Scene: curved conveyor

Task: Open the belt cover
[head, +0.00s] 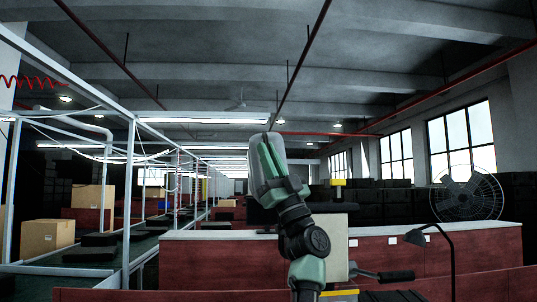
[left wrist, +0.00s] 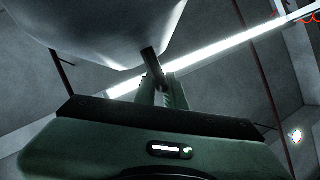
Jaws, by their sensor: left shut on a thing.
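The belt cover (head: 256,168) is a smoky, rounded panel that stands raised near the middle of the head view, partly hidden by my left gripper (head: 268,150). In the left wrist view the cover (left wrist: 105,28) is a pale curved shell at the top. A dark rod-like handle (left wrist: 149,58) reaches down from it to the fingers of my left gripper (left wrist: 163,88). The gripper is shut on this handle. The handle's far end is hidden behind the shell. My right gripper is not in view.
A red-sided counter (head: 450,252) runs across the right. A conveyor line with cardboard boxes (head: 47,236) and a metal frame (head: 129,190) stands at the left. A black lamp (head: 418,237) and a round wire fan (head: 467,193) are at the right.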

